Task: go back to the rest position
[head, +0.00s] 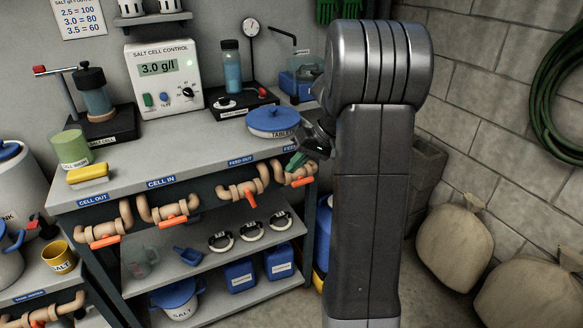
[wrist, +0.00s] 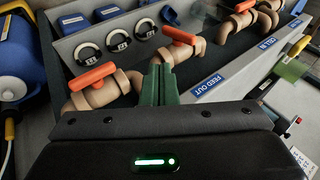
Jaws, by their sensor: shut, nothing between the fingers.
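My gripper (head: 297,160) is at the right front corner of the workbench (head: 215,148), just above the rightmost valve in the head view. Its green fingers are shut together with nothing between them, as the wrist view (wrist: 160,84) also shows. My arm covers part of the bench's right end in the head view. In the wrist view the fingers point toward the pipework, between an orange-handled valve (wrist: 92,78) and a second one (wrist: 180,35). I cannot tell whether they touch the pipe.
On the bench stand a blue-lidded tub (head: 272,121) close to my gripper, a salt cell control box (head: 164,77) and a yellow sponge (head: 88,173). Orange-handled valves line the front edge. Shelves below hold blue containers (head: 238,275). Sacks (head: 455,245) lie at right by the block wall.

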